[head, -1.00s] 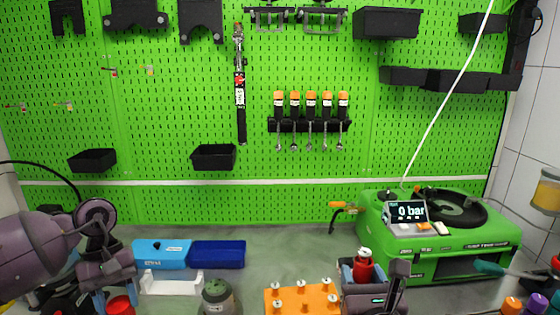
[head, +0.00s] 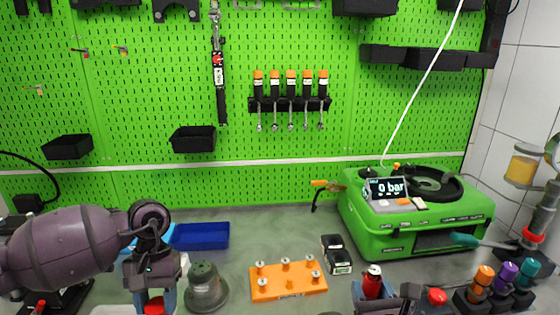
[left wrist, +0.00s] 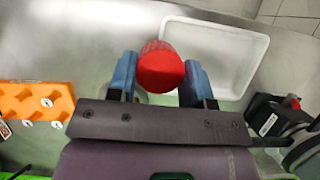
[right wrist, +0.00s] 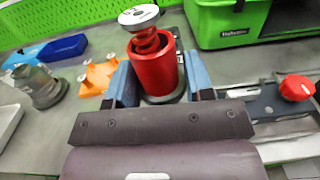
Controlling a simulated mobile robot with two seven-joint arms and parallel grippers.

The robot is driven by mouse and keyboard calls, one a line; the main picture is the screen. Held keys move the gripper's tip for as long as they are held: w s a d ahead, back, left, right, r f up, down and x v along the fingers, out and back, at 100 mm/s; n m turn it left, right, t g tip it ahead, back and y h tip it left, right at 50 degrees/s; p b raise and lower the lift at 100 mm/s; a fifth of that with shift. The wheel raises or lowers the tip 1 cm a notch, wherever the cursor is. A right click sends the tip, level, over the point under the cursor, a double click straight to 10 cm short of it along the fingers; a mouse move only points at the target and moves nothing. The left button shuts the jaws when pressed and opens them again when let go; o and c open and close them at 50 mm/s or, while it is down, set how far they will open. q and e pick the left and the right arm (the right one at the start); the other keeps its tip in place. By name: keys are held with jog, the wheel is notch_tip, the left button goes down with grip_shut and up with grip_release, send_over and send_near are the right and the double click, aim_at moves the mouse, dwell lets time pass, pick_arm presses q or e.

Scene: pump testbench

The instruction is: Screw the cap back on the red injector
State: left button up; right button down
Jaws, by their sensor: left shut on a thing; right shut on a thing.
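My left gripper (head: 155,296) is shut on the red cap (left wrist: 160,68), which sits between its blue fingers. The cap also shows in the head view (head: 154,306) at the bottom. My right gripper (head: 372,290) is shut on the red injector (right wrist: 155,72), whose silver top (right wrist: 138,18) points up and is uncapped. The injector (head: 372,283) shows in the head view at the bottom, right of the orange plate. Cap and injector are well apart.
The orange plate (head: 288,291) with several metal pegs lies between the grippers, with a grey-green conical part (head: 206,290) to its left. A blue tray (head: 201,236) is behind. The green pump tester (head: 410,232) stands at right. A white tray (left wrist: 258,55) is near the left gripper.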

jog(key=shift+r, duration=0.1)
jog(key=a+r+n+g+y, duration=0.1)
jog(key=a+n+g+y, duration=0.3)
jog(key=a+n+y, duration=0.4)
jog(key=a+y, duration=0.3)
jog(key=a, duration=0.4)
jog(key=shift+w+a+y, duration=0.2)
jog(key=shift+y, duration=0.1)
pick_arm(q)
jog(key=shift+r, duration=0.1)
jog(key=d+r+n+h, duration=0.1)
jog(key=d+r+n, duration=0.2)
jog(key=d+r, duration=0.4)
jog(key=w+d+r+n+t+h, duration=0.1)
jog(key=d+r+n, duration=0.3)
jog(key=d, duration=1.4)
jog(key=shift+d+r+n+h, duration=0.3)
jog(key=shift+d+r, duration=0.1)
jog(key=shift+r, duration=1.8)
